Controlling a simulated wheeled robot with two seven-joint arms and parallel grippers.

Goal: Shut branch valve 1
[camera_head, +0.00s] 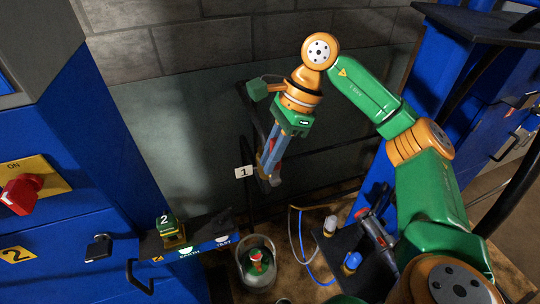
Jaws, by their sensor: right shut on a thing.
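A white tag marked "1" (243,171) stands beside branch valve 1 at the wall. Only a bit of the valve's red handle (275,147) shows between my fingers; most of the valve is hidden behind them. My right gripper (269,173) reaches down from the upper right, its fingers pointing down and slightly left, and is shut on the red handle. The handle's exact angle cannot be told. My left gripper is not in view.
A blue cabinet with a red ON switch (20,194) and a padlock (99,247) stands left. A small shelf (205,252) holds a block marked "2" (165,221). A gas cylinder (258,272) stands below. Hoses (303,245) and small bottles (330,226) lie right of it.

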